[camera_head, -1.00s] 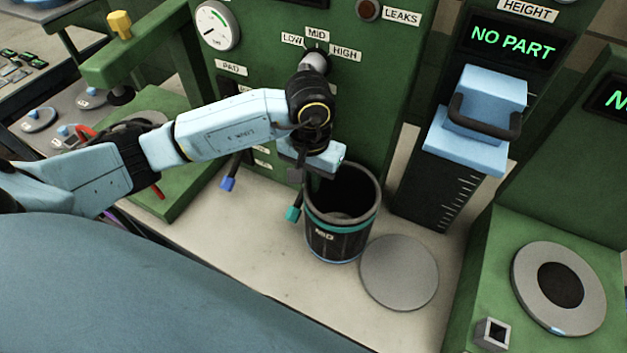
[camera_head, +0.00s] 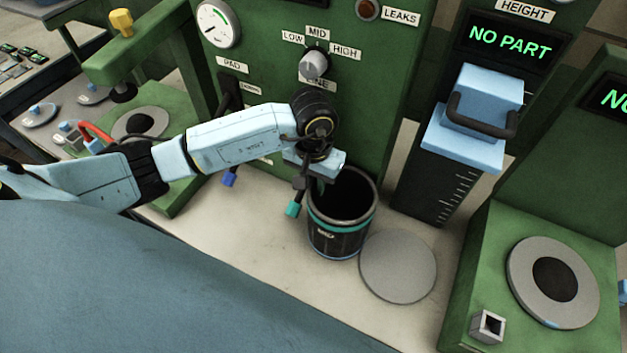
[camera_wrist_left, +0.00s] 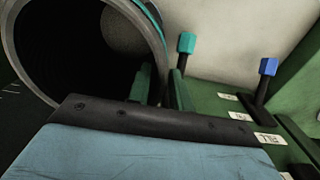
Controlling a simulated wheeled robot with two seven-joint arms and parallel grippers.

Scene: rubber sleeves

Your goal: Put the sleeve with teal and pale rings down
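The sleeve with teal and pale rings (camera_head: 338,240) is a black, open-topped cylinder. It has a teal ring below its rim and a pale blue ring at its foot. It stands upright on the pale bench, just left of a flat grey disc (camera_head: 398,267). My left gripper (camera_head: 311,185) is at the left back of its rim, one finger inside the mouth and one outside. In the left wrist view the sleeve's mouth (camera_wrist_left: 75,60) is at the upper left, and the fingers (camera_wrist_left: 161,85) straddle its wall, looking slightly apart. My right gripper is not in view.
A teal-tipped lever (camera_head: 293,209) and a blue-tipped lever (camera_head: 229,180) stick out close to my left gripper. A green panel with a knob (camera_head: 313,65) rises behind. A height gauge (camera_head: 475,115) reading NO PART stands right. The bench front is clear.

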